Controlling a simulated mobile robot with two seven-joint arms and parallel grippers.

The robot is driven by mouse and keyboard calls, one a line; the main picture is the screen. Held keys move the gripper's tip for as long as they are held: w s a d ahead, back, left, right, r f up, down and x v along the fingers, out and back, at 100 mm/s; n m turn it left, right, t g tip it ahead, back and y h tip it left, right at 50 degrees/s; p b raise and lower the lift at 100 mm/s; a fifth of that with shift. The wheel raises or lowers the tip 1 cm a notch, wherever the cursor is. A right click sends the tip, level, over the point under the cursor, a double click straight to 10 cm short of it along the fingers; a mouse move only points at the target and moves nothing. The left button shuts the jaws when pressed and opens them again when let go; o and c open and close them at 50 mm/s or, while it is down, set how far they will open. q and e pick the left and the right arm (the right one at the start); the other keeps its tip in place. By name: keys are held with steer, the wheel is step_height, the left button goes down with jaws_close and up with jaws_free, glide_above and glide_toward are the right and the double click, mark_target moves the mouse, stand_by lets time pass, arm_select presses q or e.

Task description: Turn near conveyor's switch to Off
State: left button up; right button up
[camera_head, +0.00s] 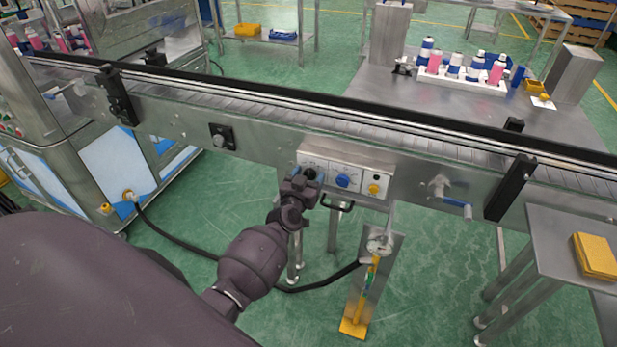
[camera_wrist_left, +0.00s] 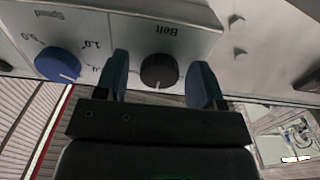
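The near conveyor's control box (camera_head: 346,165) is a pale panel on the conveyor's front side. Its black knob (camera_wrist_left: 159,70), under the label "Belt", is the switch at the panel's left in the head view. In the wrist view its white mark points toward the gripper body. My left gripper (camera_head: 307,178) is at this knob. In the wrist view the left gripper (camera_wrist_left: 161,82) is open, one blue finger on each side of the knob with gaps visible. In the head view the gripper partly covers the knob. My right gripper is not in view.
A blue "Speed" knob (camera_wrist_left: 58,64) sits beside the black one, close to one finger. A yellow knob (camera_head: 374,189) is farther right. A black handle (camera_head: 337,205) juts out below the box. A small table (camera_head: 560,228) stands at the right.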

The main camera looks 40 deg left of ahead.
arm_select(q)
steer(key=c, duration=0.9)
steer(key=shift+o, duration=0.2)
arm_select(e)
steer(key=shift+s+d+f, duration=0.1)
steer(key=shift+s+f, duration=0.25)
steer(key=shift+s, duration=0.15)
